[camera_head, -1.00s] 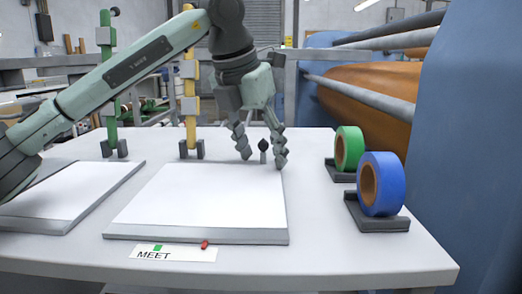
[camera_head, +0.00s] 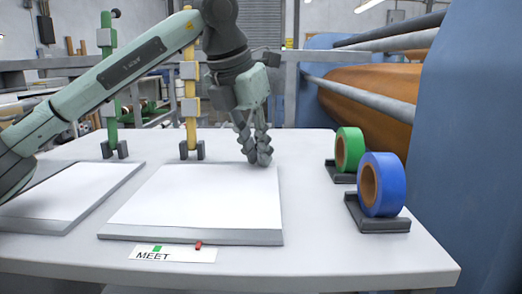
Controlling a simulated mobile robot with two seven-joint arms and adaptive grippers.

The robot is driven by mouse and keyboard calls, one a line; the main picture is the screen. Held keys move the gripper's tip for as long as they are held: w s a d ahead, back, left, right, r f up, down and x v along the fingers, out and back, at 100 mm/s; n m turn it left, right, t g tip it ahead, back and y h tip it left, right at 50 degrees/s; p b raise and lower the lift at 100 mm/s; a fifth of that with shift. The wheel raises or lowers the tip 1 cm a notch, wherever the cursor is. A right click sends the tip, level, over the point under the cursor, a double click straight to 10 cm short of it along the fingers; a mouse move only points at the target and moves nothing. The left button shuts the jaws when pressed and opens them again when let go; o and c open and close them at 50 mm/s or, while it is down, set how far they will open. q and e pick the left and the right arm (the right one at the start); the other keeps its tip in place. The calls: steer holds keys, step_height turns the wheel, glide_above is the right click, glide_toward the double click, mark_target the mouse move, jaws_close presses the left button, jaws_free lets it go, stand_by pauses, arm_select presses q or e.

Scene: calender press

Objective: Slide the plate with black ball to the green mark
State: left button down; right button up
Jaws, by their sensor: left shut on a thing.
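The white plate (camera_head: 200,195) with a grey front edge lies in the middle of the table. A red pointer (camera_head: 198,244) sticks out at its front edge. The pointer is right of the green mark (camera_head: 157,249) on the white MEET strip (camera_head: 190,256), apart from it. My left gripper (camera_head: 260,160) points down at the plate's back right corner, shut on the black ball, which its fingers now hide. My right gripper is not in view.
Another white plate (camera_head: 75,190) lies to the left, with a narrow gap between them. Green (camera_head: 350,148) and blue (camera_head: 382,185) tape rolls stand in holders on the right. A green post (camera_head: 109,100) and a yellow post (camera_head: 189,90) stand behind.

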mark_target(235, 165)
arm_select(q)
steer(key=shift+s+a+f+b, duration=0.15)
steer(key=shift+a+f, duration=0.15)
steer(key=shift+a, duration=0.5)
steer(key=shift+s+a+f+b, duration=0.15)
steer(key=shift+a+f, duration=0.1)
steer(key=shift+a, duration=0.5)
steer(key=shift+w+a, duration=0.1)
steer(key=shift+a, duration=0.65)
steer(key=c, duration=1.4)
jaws_free()
steer(key=shift+c, duration=0.2)
steer(key=shift+o, duration=0.2)
steer(key=shift+r, duration=0.1)
